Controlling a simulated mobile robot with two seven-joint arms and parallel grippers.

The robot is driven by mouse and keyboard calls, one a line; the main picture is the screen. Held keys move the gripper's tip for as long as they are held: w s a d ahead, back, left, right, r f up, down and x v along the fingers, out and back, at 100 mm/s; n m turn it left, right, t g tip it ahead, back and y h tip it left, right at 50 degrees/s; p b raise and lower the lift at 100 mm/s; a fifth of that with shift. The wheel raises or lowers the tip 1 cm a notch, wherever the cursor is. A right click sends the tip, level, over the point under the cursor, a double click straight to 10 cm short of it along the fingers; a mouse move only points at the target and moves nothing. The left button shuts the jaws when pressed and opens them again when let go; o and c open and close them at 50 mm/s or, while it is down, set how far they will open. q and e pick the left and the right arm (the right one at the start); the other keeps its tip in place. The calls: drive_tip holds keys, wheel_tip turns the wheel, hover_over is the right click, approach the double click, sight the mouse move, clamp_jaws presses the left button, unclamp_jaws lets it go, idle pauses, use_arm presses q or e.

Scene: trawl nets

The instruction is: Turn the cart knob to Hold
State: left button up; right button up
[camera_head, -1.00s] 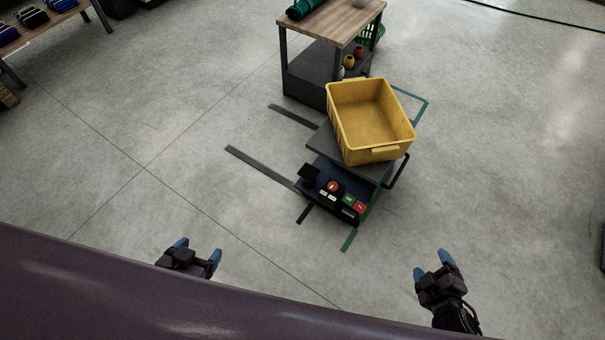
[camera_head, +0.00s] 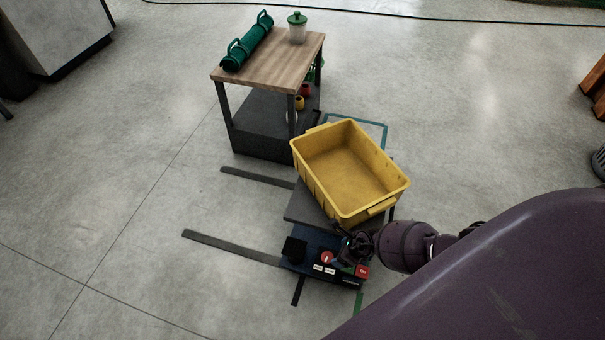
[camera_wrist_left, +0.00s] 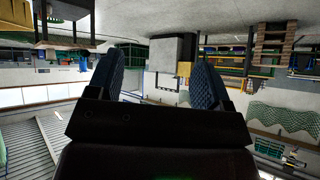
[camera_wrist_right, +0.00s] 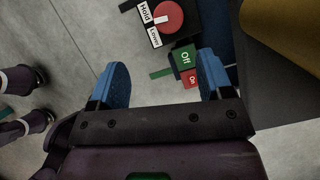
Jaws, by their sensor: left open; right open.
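The cart's dark control panel (camera_head: 315,281) sits at the near end of the cart, below the yellow bin. A round red knob (camera_wrist_right: 168,16) shows at the top of the right wrist view, beside white labels reading Hold (camera_wrist_right: 146,12) and Lower (camera_wrist_right: 154,37). The knob also shows in the head view (camera_head: 326,258); I cannot tell which label it points to. My right gripper (camera_wrist_right: 163,78) is open and empty, close to the panel, with the knob beyond its fingertips. My left gripper (camera_wrist_left: 153,80) is open and empty, away from the cart, and out of the head view.
A green Off button (camera_wrist_right: 185,58) and a red On button (camera_wrist_right: 190,80) are near the right finger. The yellow bin (camera_head: 350,170) rests on the cart. A wooden-topped table (camera_head: 270,62) stands behind it. Floor to the left is open.

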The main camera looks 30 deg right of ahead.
sight(327, 257)
drive_tip(key=shift+n+g, duration=0.3)
drive_tip(key=shift+n, duration=0.1)
drive_tip(key=b+x, duration=0.2)
drive_tip(key=x, duration=0.1)
drive_tip(key=b+x, duration=0.2)
drive_tip(key=x, duration=0.1)
drive_tip(key=d+b+x, duration=0.1)
drive_tip(key=x, duration=0.2)
drive_tip(key=shift+f+b, duration=0.3)
drive_tip(key=shift+b, duration=0.1)
drive_tip(key=shift+w+a+f+b, duration=0.15)
drive_tip(key=shift+w+f+b, duration=0.35)
drive_tip(key=shift+f+b, duration=0.15)
drive_tip(key=shift+w, duration=0.3)
use_arm(q)
drive_tip(key=shift+w+d+f+m+t, duration=0.25)
drive_tip(key=shift+w+d+m, duration=0.1)
drive_tip(key=shift+w+m, duration=0.2)
drive_tip(key=shift+w+d+f+m+t, duration=0.2)
drive_tip(key=shift+w+d+m, duration=0.1)
drive_tip(key=shift+w+m, duration=0.2)
use_arm(e)
drive_tip(key=shift+c, duration=0.3)
drive_tip(key=c, duration=0.8)
drive_tip(key=shift+a, duration=0.1)
drive_tip(key=shift+c, duration=0.2)
